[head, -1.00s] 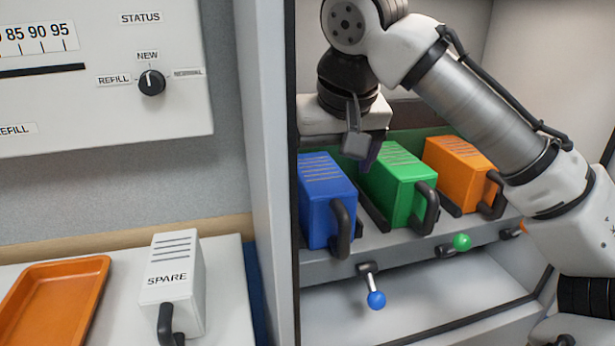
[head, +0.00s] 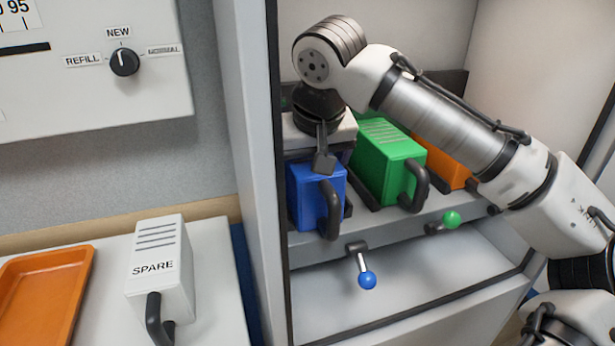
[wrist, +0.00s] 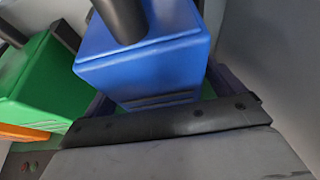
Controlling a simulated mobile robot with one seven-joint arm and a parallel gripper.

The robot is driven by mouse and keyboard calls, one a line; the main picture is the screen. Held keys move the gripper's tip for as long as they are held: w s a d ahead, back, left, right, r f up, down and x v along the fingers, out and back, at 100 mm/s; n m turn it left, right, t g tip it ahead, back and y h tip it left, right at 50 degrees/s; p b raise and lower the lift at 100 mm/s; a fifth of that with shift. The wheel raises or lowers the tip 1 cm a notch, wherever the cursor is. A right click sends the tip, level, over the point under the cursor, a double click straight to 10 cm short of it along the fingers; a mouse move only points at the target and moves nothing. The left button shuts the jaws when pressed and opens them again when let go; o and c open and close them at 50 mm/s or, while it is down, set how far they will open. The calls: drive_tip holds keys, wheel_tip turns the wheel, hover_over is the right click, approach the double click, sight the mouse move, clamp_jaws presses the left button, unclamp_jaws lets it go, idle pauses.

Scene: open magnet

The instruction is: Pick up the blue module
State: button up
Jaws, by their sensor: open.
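The blue module (head: 308,203) stands in the left place on the cabinet shelf, with a black handle on its front. It also shows in the wrist view (wrist: 150,65), close to the camera, with its handle at the top. My gripper (head: 323,163) is over the top of the blue module, pointing down. One finger shows at the module's top front; the other is hidden. My gripper is open, and whether it touches the module cannot be told.
The green module (head: 390,165) stands close on the right, and the orange module (head: 443,172) is partly behind my arm. A blue-knobbed lever (head: 367,280) and a green-knobbed lever (head: 452,219) stick out below. The SPARE module (head: 160,262) and orange tray (head: 42,300) are outside, left of the cabinet wall.

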drive_tip(key=shift+c, duration=0.2)
drive_tip(key=c, duration=1.2)
drive_tip(key=shift+r, duration=0.1)
drive_tip(key=shift+c, duration=0.7)
drive_tip(key=shift+r, duration=0.1)
